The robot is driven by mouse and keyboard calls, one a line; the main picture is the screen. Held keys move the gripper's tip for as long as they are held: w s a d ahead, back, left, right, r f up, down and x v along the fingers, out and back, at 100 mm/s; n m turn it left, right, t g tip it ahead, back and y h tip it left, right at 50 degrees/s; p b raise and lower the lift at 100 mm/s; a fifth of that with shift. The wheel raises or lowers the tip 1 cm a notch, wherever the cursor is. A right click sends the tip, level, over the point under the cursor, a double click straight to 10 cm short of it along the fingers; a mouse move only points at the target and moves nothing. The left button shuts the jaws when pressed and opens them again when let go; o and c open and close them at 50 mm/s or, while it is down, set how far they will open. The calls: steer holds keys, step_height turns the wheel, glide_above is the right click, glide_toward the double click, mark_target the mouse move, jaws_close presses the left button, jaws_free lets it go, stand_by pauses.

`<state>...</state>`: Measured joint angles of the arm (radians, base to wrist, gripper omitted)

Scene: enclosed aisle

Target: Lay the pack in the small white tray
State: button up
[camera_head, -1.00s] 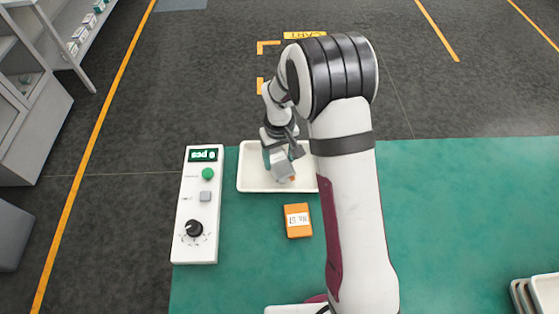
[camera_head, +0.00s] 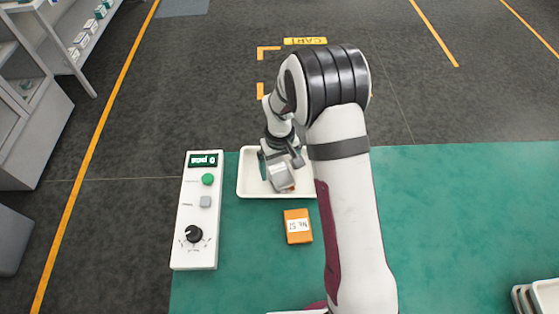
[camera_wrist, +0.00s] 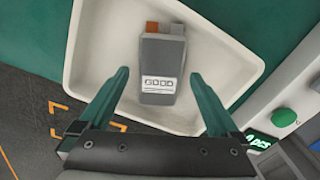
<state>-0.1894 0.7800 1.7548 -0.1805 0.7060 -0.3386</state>
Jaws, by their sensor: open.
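The small white tray (camera_head: 250,188) lies on the green bench top near its far edge; its rim also shows in the wrist view (camera_wrist: 82,45). A grey pack (camera_wrist: 161,65) with a white label, one orange tab and one grey tab lies inside it. In the head view the pack (camera_head: 279,177) is partly covered by my gripper (camera_head: 281,161). In the wrist view my gripper (camera_wrist: 158,76) is open, its teal fingers on either side of the pack with a visible gap at each side. Any contact under the pack is hidden.
An orange box (camera_head: 297,226) with a white label lies in front of the tray. A white control panel (camera_head: 197,232) with a green button and a dark knob stands left of it. Stacked trays (camera_head: 545,295) sit at the lower right.

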mark_target(280, 172)
step_height(280, 172, up, 12)
steer(key=s+d+r+m, duration=0.2)
steer(key=s+r+m, duration=0.15)
steer(key=s, duration=0.35)
steer(key=s+d+r+m, duration=0.2)
steer(key=s+r, duration=0.3)
steer(key=s, duration=0.3)
steer(key=s+m+y, duration=0.1)
steer(key=s+m, duration=0.3)
steer(key=s, duration=0.9)
steer(key=shift+d+y, duration=0.2)
steer(key=shift+y, duration=0.2)
